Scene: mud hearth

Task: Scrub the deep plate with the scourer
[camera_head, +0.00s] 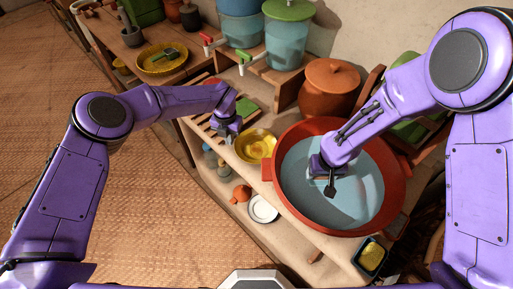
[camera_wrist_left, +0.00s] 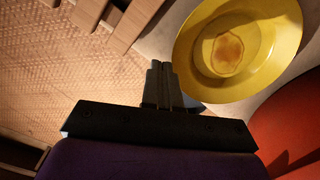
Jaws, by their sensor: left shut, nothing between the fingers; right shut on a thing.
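The yellow deep plate (camera_head: 262,135) sits on the worktop left of the red basin. In the left wrist view the plate (camera_wrist_left: 283,72) has a brown stain at its centre. My left gripper (camera_head: 233,133) is shut and empty, just left of the plate's rim; its fingers (camera_wrist_left: 163,85) show beside the rim in the wrist view. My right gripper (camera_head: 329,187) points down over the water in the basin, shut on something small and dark. I cannot make out whether this is the scourer.
The wide red basin (camera_head: 272,172) of water fills the worktop's right part. A slatted rack (camera_head: 205,124) with a green block (camera_head: 246,106) lies behind my left gripper. A clay pot (camera_head: 328,90) and water dispensers (camera_head: 287,45) stand behind. A blue box with a yellow pad (camera_head: 372,254) is at front right.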

